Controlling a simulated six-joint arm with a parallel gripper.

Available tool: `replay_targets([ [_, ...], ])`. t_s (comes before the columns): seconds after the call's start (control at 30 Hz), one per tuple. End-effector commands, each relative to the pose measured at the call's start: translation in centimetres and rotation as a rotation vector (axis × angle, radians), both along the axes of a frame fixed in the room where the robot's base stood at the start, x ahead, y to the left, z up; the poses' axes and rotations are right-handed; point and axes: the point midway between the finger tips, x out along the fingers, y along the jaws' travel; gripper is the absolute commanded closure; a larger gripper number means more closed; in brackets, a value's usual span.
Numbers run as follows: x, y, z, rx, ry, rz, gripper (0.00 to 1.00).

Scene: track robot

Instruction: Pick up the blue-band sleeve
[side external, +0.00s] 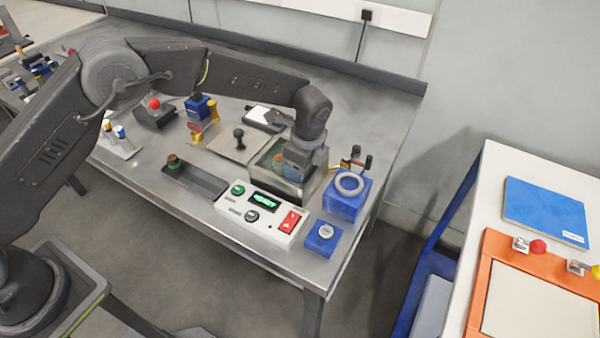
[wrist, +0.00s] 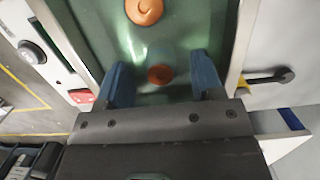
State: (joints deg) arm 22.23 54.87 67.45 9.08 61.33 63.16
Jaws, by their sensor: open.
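My gripper (side external: 300,165) points down into a metal-walled box (side external: 314,184) on the steel bench. In the wrist view its two blue fingers (wrist: 161,82) are apart, above the box's green floor (wrist: 185,25). An orange-brown round piece (wrist: 160,74) shows between the fingers, not visibly gripped. A second orange-brown round piece (wrist: 144,10) lies beyond it. No blue band can be made out on either. A small pale cylinder with blue on it (side external: 119,131) stands on a white plate at the bench's left; I cannot tell if it is the blue-band sleeve.
A control panel (side external: 262,218) with a red switch stands in front of the box. A blue block with a ring (side external: 347,191) and a small blue block (side external: 323,238) stand to the right. A dark tray (side external: 195,178) lies left of the panel. A beige plate with a black knob (side external: 239,140) adjoins the box.

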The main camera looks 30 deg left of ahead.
Motion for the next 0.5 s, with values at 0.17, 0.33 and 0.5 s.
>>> replay_targets([
  [0.17, 0.01, 0.27, -1.48, 0.000, -0.001, 0.002, 0.39],
  [0.33, 0.03, 0.28, -1.53, 0.000, -0.003, 0.002, 0.39],
  [0.5, 0.03, 0.27, -1.50, 0.000, -0.002, 0.002, 0.51],
])
